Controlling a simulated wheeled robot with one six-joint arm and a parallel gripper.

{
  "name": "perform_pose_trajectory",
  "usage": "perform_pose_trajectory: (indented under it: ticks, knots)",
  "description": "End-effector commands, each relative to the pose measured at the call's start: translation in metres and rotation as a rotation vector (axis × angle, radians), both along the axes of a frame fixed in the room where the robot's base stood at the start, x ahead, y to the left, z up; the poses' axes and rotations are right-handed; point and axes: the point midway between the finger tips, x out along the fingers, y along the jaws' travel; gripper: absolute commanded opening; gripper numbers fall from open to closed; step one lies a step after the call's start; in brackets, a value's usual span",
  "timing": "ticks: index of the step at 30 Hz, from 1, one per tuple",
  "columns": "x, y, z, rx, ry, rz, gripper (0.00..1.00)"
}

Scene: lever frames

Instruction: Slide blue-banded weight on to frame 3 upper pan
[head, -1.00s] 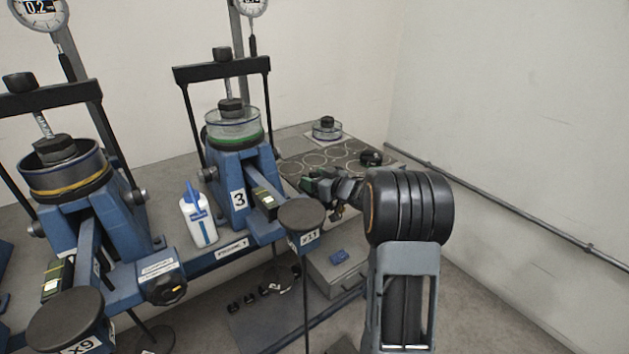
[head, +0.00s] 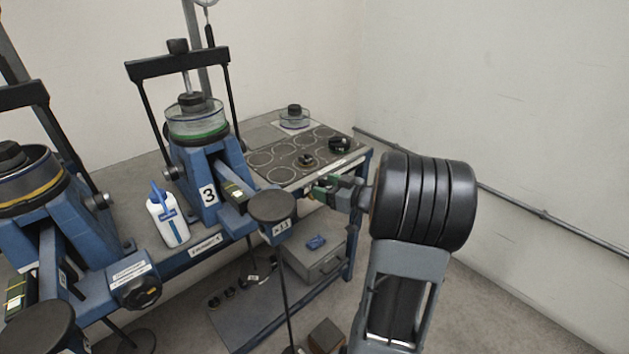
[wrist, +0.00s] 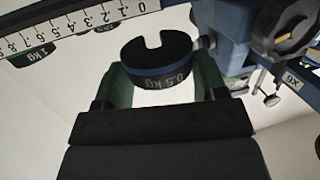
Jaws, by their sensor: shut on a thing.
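My gripper (head: 325,188) is shut on the blue-banded weight. In the wrist view the weight (wrist: 160,68) is a dark slotted disc marked 0.5 kg, with its slot toward the top of the picture. It sits between the two green fingers. In the head view the weight is too small and dark to make out. Frame 3 (head: 208,190) is blue, with a round black pan (head: 272,206) at its lever end, above a label reading x11. My gripper is to the right of this pan, apart from it.
A slotted dark weight (head: 305,160) and another (head: 340,144) lie on the circle-marked mat. A white bottle (head: 167,218) stands left of frame 3. A grey box (head: 330,262) is below the bench. The wrist view shows a ruler (wrist: 85,17) and a green-banded 1 kg weight (wrist: 35,55).

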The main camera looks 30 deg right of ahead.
Motion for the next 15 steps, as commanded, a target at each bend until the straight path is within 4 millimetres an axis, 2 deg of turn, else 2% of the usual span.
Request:
perform_pose_trajectory:
  ticks: [6, 15]
  knots:
    - [-0.019, -0.008, 0.002, -0.001, -0.001, -0.002, 0.34]
    - [-0.024, -0.010, 0.014, -0.001, -0.003, 0.001, 0.34]
